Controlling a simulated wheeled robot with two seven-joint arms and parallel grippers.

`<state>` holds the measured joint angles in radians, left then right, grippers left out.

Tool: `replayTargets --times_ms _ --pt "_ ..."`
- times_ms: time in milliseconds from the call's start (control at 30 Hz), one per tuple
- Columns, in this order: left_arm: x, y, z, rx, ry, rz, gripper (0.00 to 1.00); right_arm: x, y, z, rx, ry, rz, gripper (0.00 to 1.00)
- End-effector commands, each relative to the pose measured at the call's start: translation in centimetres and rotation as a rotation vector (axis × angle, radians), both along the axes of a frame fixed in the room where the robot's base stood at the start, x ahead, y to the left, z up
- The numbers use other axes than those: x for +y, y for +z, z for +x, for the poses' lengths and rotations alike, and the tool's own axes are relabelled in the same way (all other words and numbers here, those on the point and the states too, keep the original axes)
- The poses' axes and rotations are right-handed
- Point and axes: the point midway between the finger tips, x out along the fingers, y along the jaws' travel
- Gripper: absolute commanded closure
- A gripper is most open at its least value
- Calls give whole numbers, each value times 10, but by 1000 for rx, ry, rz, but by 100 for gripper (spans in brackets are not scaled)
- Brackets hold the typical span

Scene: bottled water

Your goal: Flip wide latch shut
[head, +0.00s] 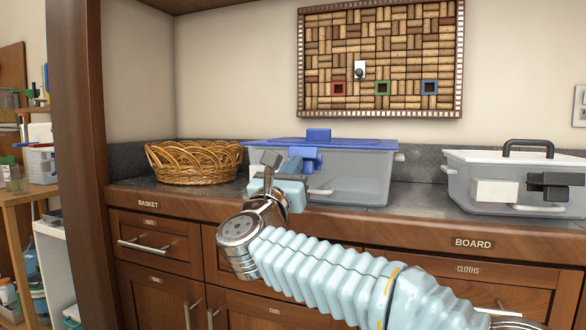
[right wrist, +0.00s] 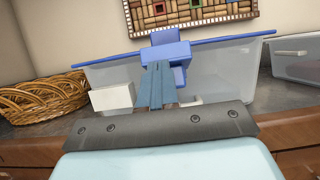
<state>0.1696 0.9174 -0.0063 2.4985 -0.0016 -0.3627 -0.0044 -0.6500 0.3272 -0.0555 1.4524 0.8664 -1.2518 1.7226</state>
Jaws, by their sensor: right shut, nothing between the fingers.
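A clear bin (head: 350,178) with a blue lid (head: 360,143) stands on the counter. A wide blue latch (head: 307,153) is at its front. In the right wrist view the latch (right wrist: 166,54) sits at the lid's front edge, and a blue block rises above the lid behind it. My right gripper (head: 294,164) is shut and empty, with its fingers (right wrist: 155,82) in front of the latch's lower part. I cannot tell if they touch it. My left gripper is not in view.
A wicker basket (head: 194,162) is left of the bin. Another clear bin (head: 460,181) with a white lid, black handle and black latch (head: 548,187) stands at the right. A cork board (head: 381,60) hangs behind. Some counter between the bins is clear.

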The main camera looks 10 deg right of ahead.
Motion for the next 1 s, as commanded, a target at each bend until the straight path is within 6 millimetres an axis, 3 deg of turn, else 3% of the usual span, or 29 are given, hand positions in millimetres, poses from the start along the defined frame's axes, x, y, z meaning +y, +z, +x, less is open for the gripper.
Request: replayTargets --times_ms 200,500,1000 --pt "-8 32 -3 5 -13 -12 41 -3 24 3 151 1 107 100" --pt "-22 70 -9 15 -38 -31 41 -8 41 13 387 0 264 100" --pt "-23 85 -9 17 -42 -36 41 -23 58 34 378 -1 255 100"
